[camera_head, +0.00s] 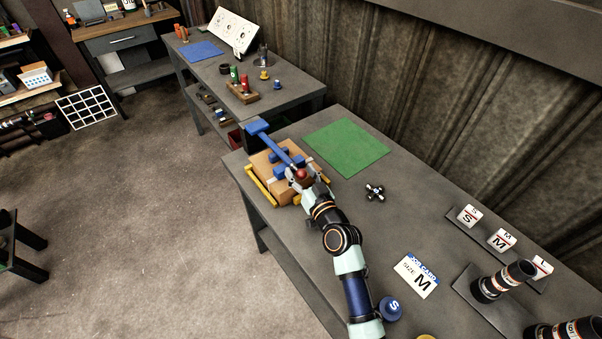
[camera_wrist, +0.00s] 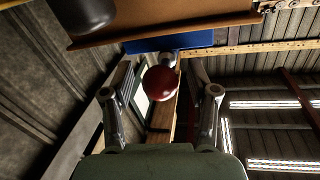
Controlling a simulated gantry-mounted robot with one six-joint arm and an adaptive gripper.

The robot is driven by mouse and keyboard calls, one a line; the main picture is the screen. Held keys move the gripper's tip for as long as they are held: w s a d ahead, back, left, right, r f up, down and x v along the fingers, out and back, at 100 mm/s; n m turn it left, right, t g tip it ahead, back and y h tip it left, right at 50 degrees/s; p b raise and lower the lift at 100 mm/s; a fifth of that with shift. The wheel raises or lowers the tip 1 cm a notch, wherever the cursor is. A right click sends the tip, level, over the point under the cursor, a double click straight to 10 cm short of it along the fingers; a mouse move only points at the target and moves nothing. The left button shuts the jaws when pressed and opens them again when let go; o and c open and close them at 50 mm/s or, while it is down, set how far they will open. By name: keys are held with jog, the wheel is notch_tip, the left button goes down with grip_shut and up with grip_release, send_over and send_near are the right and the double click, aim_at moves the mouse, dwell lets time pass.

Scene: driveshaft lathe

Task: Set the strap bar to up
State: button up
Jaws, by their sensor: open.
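The strap bar (camera_head: 275,145) is a long blue bar with a red ball knob (camera_head: 302,175) at its near end. It runs from a blue block at the far left across a tan box-like fixture (camera_head: 262,166). I cannot tell its tilt surely. My gripper (camera_head: 305,183) is at the knob end. In the wrist view the red knob (camera_wrist: 160,83) sits between the two spread fingers of my gripper (camera_wrist: 160,93), with gaps on both sides. Part of the fixture is hidden behind my gripper.
Yellow rails (camera_head: 260,187) flank the fixture. A green mat (camera_head: 346,147) lies behind it, and a small dark cross-shaped part (camera_head: 375,192) lies to the right. A job card (camera_head: 416,275) marked M and a blue S knob (camera_head: 391,308) are near my arm.

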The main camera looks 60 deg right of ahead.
grip_shut()
jog(key=shift+r, duration=0.1)
